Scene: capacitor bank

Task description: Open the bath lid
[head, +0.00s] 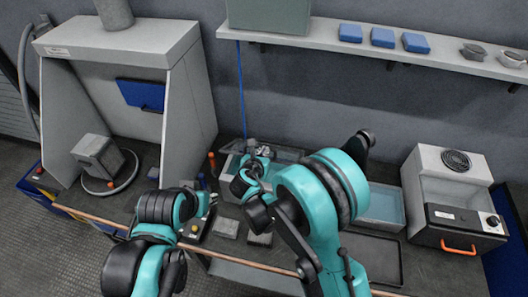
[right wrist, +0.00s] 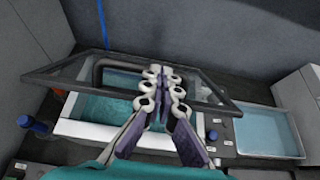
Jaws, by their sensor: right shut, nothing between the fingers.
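The bath (right wrist: 75,128) is a white tank with teal liquid, below my right gripper in the right wrist view. Its lid (right wrist: 215,92) is a clear pane in a dark frame with a dark arched handle (right wrist: 97,72). The lid looks raised and tilted over the bath, with liquid showing beneath it. My right gripper (right wrist: 163,85) is shut and empty, in front of the lid; whether it touches the lid is unclear. In the head view my right gripper (head: 258,153) is over the bath, partly hidden by its arm. My left gripper (head: 207,203) is low, left of the bath, its fingers unclear.
A second open bath (right wrist: 268,133) of pale blue liquid lies to the right. A grey oven-like unit (head: 455,190) stands farther right, a fume hood (head: 180,90) at left. A shelf (head: 340,45) runs above. A copper-coloured rail (head: 250,263) crosses the front.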

